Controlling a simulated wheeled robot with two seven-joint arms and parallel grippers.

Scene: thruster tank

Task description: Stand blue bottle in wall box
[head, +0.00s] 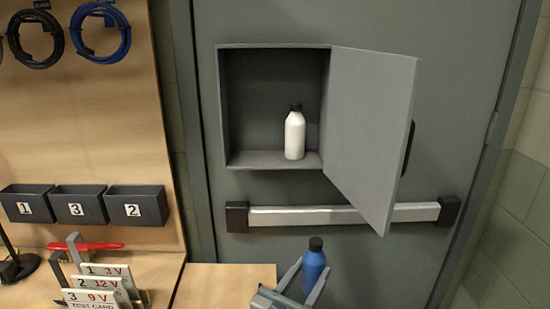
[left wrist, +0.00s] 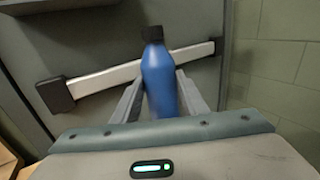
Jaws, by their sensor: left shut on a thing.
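The blue bottle (head: 313,270) has a black cap and stands roughly upright at the bottom of the head view. My left gripper (head: 302,276) is shut on it, with one finger on each side. The bottle also shows between the fingers in the left wrist view (left wrist: 159,82). The grey wall box (head: 272,159) is open, its door (head: 370,130) swung out to the right. A white bottle (head: 295,136) with a black cap stands inside, right of the middle. The held bottle is below the box and in front of the wall. My right gripper is out of view.
A push bar (head: 340,215) runs across the grey door panel below the box. The box floor left of the white bottle is free. A wooden board with hanging cables and small numbered bins (head: 75,206) is at left, with test cards (head: 100,285) below it.

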